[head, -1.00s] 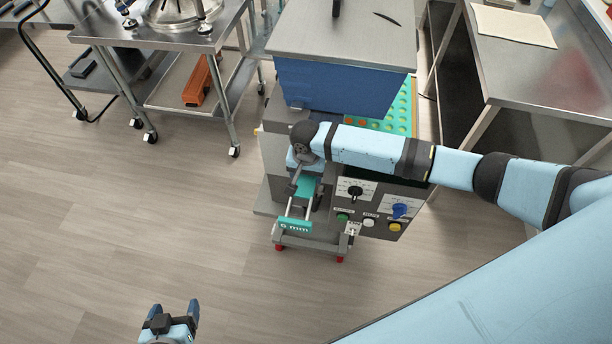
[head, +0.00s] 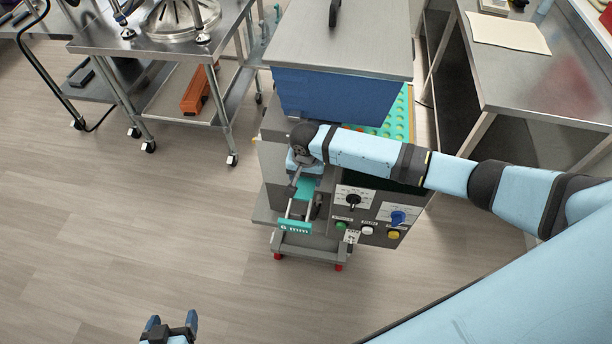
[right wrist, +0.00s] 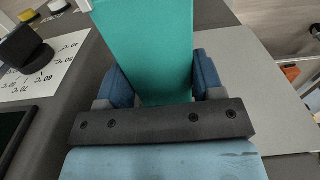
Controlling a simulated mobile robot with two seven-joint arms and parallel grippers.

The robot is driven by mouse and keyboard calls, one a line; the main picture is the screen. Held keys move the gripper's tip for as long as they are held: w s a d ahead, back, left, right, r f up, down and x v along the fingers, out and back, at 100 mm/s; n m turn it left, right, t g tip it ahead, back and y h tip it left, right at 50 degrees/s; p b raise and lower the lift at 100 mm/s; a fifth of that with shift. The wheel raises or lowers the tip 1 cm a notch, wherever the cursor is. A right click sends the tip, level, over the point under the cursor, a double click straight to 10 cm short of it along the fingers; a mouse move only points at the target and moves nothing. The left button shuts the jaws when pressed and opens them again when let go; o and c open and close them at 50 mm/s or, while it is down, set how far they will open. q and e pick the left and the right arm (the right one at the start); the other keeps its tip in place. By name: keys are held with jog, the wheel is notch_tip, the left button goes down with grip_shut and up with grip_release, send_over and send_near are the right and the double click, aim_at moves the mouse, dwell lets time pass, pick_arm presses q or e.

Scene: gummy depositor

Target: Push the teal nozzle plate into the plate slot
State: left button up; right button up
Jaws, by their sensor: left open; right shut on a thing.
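The teal nozzle plate (head: 296,227) lies at the front of the depositor, its near end marked "6 mm", above a low grey front frame with red feet. It runs back toward the machine under my right wrist. In the right wrist view, its teal face (right wrist: 150,45) lies between the two blue fingers. My right gripper (right wrist: 163,82) is shut on it; in the head view the wrist mostly hides the fingers. I cannot make out the plate slot, which the arm and plate cover. My left gripper (head: 171,322) is open and empty at the bottom edge, away from the machine.
The control panel (head: 370,214) with knobs and buttons is right beside the plate. The blue hopper (head: 338,95) with a grey lid stands behind my right arm. A steel cart (head: 165,45) is at upper left, a steel table (head: 545,80) at right. The left floor is clear.

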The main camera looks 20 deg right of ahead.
aim_at(296, 221)
jog(key=shift+w+d+r, duration=0.2)
jog(key=shift+w, duration=0.05)
dwell(0.5)
jog(key=shift+s+a+f, duration=0.2)
jog(key=shift+s+a, duration=0.25)
jog(key=shift+s, duration=0.2)
jog(key=shift+s+a, duration=1.2)
jog(key=shift+s, duration=0.55)
jog(key=shift+s+a, duration=1.2)
jog(key=shift+s, duration=0.55)
jog(key=shift+s+a, duration=1.2)
jog(key=shift+s, duration=0.55)
jog(key=shift+w+d+r, duration=0.1)
jog(key=shift+w+d, duration=1.2)
jog(key=shift+w, duration=0.6)
jog(key=shift+w+d, duration=1.2)
jog(key=shift+w, duration=0.55)
jog(key=shift+w+d, duration=1.2)
jog(key=shift+w, duration=0.6)
jog(key=shift+w+d+r, duration=0.15)
jog(key=shift+w+d, duration=0.2)
jog(key=shift+w, duration=0.1)
